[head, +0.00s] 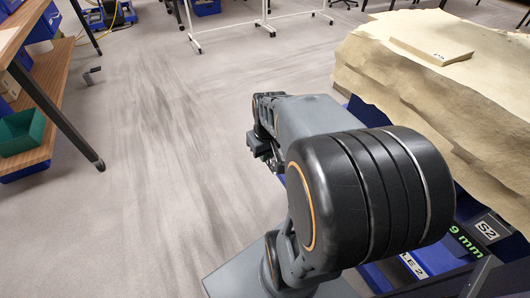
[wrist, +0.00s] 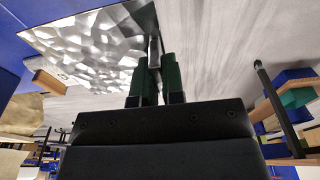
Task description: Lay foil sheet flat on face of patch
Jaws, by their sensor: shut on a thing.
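A crinkled silver foil sheet (wrist: 85,45) spreads to the upper left in the wrist view. My gripper (wrist: 156,62) has green-padded fingers shut on the foil's edge, and the sheet hangs out to one side of them. In the head view my gripper (head: 262,150) is a small dark shape at the end of my arm, largely hidden, and the foil is not visible there. A large pale tan rock block (head: 440,95) stands at the right. A thin slab with a small label (head: 431,47) lies on top of it. I cannot tell which surface is the patch.
A wooden-topped bench with a green bin (head: 22,132) stands at the left. White-legged stands (head: 230,25) are at the back. The grey floor between is clear.

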